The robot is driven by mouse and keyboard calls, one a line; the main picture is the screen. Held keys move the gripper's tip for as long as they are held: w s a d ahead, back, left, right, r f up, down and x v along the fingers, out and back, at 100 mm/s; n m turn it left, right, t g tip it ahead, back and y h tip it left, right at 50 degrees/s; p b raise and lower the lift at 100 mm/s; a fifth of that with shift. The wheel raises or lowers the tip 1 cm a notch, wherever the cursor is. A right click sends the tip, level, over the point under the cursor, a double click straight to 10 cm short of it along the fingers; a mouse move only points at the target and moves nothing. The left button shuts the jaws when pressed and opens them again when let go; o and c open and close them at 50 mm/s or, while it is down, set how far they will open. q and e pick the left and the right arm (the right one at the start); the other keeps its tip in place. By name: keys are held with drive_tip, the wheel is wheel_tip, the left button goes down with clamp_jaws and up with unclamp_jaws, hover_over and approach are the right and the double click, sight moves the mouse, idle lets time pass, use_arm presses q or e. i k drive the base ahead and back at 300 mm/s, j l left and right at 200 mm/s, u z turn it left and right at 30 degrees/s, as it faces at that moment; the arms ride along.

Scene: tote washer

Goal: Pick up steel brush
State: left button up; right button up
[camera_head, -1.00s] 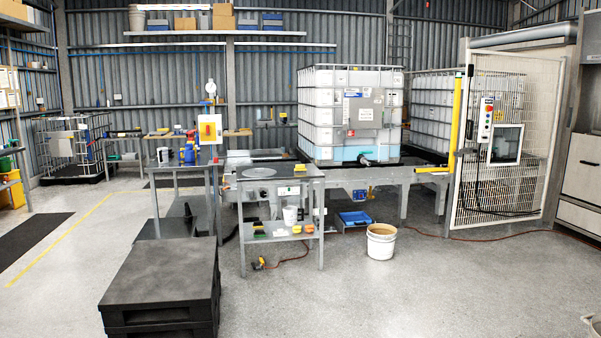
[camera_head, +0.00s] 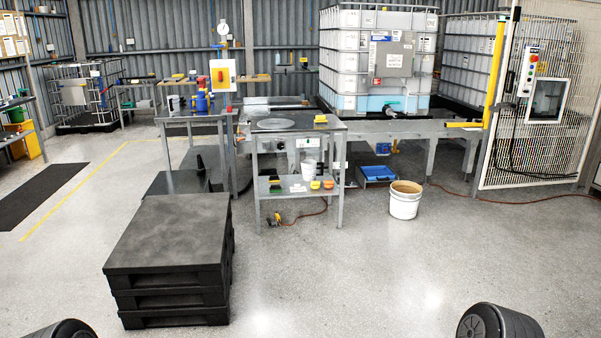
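I cannot make out a steel brush for certain; the small items are too tiny at this distance. A grey work table (camera_head: 328,130) stands in the middle with a yellow block (camera_head: 320,119) on its top. Its lower shelf (camera_head: 289,196) bears a white cup (camera_head: 309,170) and several small items, among them a green one (camera_head: 275,187), an orange one (camera_head: 315,185) and a yellow one (camera_head: 328,184). Neither gripper is in view. Two dark rounded parts at the bottom corners look like my own arms.
A black pallet stack (camera_head: 170,232) stands front left. A white bucket (camera_head: 404,203) and a blue tray (camera_head: 378,173) are on the floor right of the table. A mesh gate (camera_head: 530,130) stands at the right. An orange cable crosses the floor. The front middle floor is clear.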

sight(321, 119)
drive_tip(key=i+z, duration=0.35)
drive_tip(key=i, duration=2.2)
drive_tip(key=i+u, duration=0.1)
drive_tip(key=i, duration=0.35)
drive_tip(key=i+l+u, duration=0.15)
drive_tip(key=i, duration=0.3)
drive_tip(key=i+u, duration=0.1)
drive_tip(key=i, duration=0.35)
drive_tip(key=i+l+u, duration=0.1)
drive_tip(key=i+l, duration=0.15)
drive_tip(key=i, duration=0.2)
drive_tip(key=i+l+u, duration=0.1)
drive_tip(key=i, duration=0.35)
drive_tip(key=i+l+u, duration=0.55)
drive_tip(key=i+l, duration=0.1)
drive_tip(key=i, duration=0.1)
